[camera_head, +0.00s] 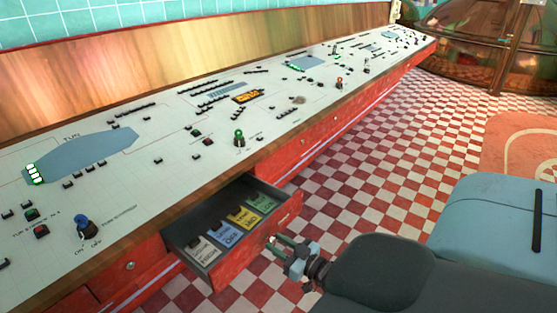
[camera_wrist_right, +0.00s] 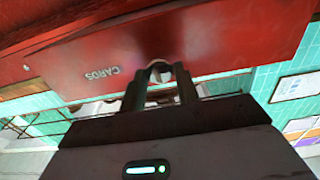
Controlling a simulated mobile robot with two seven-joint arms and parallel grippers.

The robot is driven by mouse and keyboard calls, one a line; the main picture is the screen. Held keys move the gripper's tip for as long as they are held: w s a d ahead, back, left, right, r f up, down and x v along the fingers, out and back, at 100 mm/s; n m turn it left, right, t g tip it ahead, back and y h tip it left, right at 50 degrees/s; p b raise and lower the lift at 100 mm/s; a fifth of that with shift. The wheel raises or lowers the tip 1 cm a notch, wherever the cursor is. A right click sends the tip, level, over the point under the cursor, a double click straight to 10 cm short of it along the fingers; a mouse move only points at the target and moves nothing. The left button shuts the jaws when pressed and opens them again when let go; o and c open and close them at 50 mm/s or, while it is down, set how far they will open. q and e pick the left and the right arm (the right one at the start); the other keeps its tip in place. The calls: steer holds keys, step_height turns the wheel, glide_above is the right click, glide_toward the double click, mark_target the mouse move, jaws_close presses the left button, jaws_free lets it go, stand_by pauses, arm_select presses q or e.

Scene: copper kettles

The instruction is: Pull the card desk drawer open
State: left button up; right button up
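The card drawer (camera_head: 238,266) is red-fronted and stands pulled out from the long desk (camera_head: 225,178). Several labelled cards (camera_head: 222,233) in white, blue, yellow and green lie in a row inside it. My right gripper (camera_head: 282,246) is at the middle of the drawer's front. In the right wrist view, the drawer front (camera_wrist_right: 215,35) carries the word "CARDS", and the fingers of my right gripper (camera_wrist_right: 160,82) sit close on both sides of a round metal knob (camera_wrist_right: 158,68), shut on it. My left gripper is not in view.
The desk top holds switches, knobs and buttons, such as a blue knob (camera_head: 84,227). Other red drawers (camera_head: 128,268) along the desk look shut. Checkered floor (camera_head: 370,165) is free to the right of the drawer.

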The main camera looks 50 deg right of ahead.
steer(key=o, duration=0.4)
steer(key=s, duration=0.7)
steer(key=shift+s+d, duration=0.3)
steer(key=shift+s, duration=0.1)
arm_select(q)
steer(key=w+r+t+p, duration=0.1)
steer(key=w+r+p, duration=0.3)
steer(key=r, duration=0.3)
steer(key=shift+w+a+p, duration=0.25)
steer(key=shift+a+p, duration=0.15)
steer(key=shift+p, duration=0.5)
arm_select(e)
steer(key=s+a+f+g, duration=0.2)
steer(key=s+a+g, duration=0.2)
steer(key=s+a, duration=0.6)
steer(key=s+a+f+n+g, duration=0.1)
steer(key=s+a+g, duration=0.4)
steer(key=s+a, duration=0.6)
steer(key=shift+a+f+y, duration=0.4)
steer(key=shift+a+f, duration=0.1)
steer(key=shift+f, duration=0.3)
